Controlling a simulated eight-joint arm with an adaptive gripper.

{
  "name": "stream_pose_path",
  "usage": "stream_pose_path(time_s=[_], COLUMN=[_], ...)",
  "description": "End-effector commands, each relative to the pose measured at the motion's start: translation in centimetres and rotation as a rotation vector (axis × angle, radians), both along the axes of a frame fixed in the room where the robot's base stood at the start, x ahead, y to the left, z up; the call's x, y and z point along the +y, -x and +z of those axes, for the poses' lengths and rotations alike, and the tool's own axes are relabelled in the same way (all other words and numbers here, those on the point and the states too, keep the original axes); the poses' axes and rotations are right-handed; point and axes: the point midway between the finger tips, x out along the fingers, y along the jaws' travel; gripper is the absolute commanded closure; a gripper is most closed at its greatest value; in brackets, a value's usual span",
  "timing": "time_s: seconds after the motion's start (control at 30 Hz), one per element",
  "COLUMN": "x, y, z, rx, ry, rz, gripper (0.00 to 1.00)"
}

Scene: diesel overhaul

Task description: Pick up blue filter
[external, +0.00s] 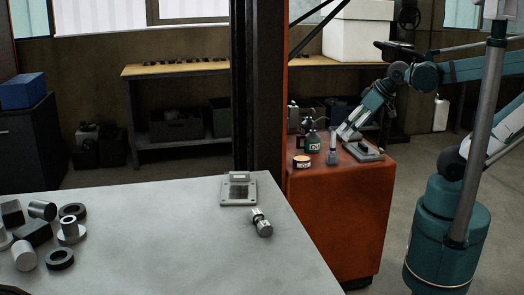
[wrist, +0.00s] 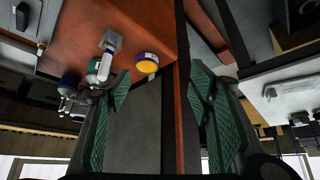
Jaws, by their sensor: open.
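In the wrist view, a dark blue rounded thing (wrist: 70,82) stands on the red cabinet, left of a green bottle-like thing (wrist: 96,68). It may be the blue filter, but it is small, dark and partly covered, so I cannot tell. A low tin (wrist: 148,63) with a yellow face and purple-blue side is nearby; it also shows in the external view (external: 302,161). My gripper (wrist: 160,88) is open, with green ribbed fingers wide apart and nothing between them. In the external view my arm's end (external: 347,131) is over the cabinet, but its fingers are not clear.
The red cabinet (external: 340,215) also bears a grey funnel-like thing (external: 333,149) and a grey plate (external: 371,154) with a black part. A dark post (external: 256,90) rises beside it. The pale table (external: 170,250) at left holds several metal parts; its middle is clear.

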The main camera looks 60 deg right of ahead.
Motion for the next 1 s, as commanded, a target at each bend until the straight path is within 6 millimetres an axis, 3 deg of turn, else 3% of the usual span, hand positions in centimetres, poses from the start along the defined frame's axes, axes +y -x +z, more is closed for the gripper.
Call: stream_pose_path(time_s=[0.5,1.0], x=[-2.5,-5.9], y=[-7.4,-15.4], z=[3.0,3.9], rx=[0.016,0.034], ry=[0.001,0.002], rz=[-0.034,-0.066], gripper=[0.47,0.47])
